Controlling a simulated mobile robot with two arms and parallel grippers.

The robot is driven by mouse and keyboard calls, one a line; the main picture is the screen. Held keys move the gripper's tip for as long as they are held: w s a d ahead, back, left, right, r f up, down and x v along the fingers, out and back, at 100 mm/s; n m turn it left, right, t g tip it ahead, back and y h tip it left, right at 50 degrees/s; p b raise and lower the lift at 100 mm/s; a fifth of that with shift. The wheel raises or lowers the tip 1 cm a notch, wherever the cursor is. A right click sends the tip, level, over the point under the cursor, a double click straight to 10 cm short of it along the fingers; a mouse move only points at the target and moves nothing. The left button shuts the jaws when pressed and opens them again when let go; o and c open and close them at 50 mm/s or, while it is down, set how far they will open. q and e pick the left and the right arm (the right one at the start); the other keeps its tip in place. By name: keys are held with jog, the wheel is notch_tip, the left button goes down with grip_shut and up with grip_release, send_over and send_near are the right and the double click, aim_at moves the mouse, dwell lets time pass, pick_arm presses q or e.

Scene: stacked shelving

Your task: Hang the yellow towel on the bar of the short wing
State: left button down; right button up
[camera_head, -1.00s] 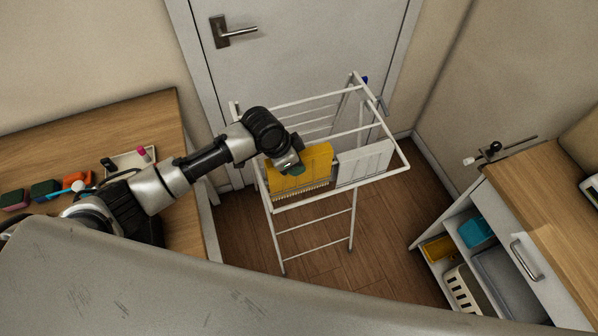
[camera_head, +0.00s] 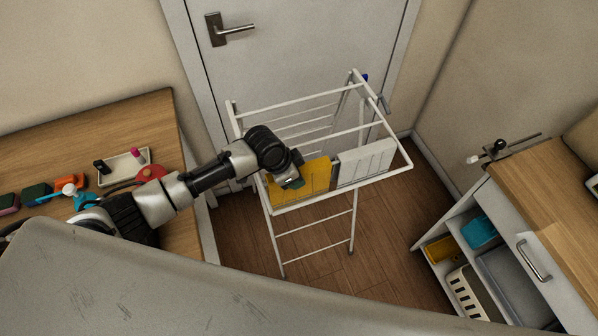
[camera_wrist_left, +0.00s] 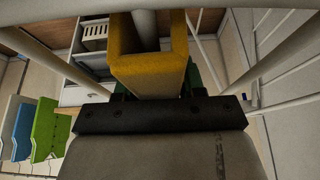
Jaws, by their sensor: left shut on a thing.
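The yellow towel (camera_head: 317,177) is at the near left part of the white drying rack (camera_head: 292,105), beside a white hanging cloth (camera_head: 364,165). My left gripper (camera_head: 293,181) is shut on the towel at its left part. In the left wrist view the towel (camera_wrist_left: 127,72) is folded in a U shape, with a white bar (camera_wrist_left: 146,28) running into the fold. Dark green finger parts (camera_wrist_left: 200,78) show beside it. I cannot tell whether the towel's fold rests on the bar. My right gripper is not in view.
A wooden desk (camera_head: 120,125) with small coloured items is at left. A cabinet (camera_head: 540,200) with open shelves stands at right. A door (camera_head: 290,45) is behind the rack. Wooden floor (camera_head: 390,260) is clear between rack and cabinet. The wrist view shows green (camera_wrist_left: 48,128) and blue panels (camera_wrist_left: 22,130).

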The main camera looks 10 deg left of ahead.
pick_arm(q)
jog(key=shift+f, duration=0.35)
dwell(0.5)
jog(key=c, duration=0.7)
grip_release()
jog(key=shift+o, duration=0.2)
jog(key=p+v, duration=0.4)
jog(key=shift+r+p, duration=0.2)
jog(key=shift+p, duration=0.15)
jog(key=shift+p+v, duration=0.75)
jog(key=shift+v, duration=0.1)
jog(key=shift+o, duration=0.2)
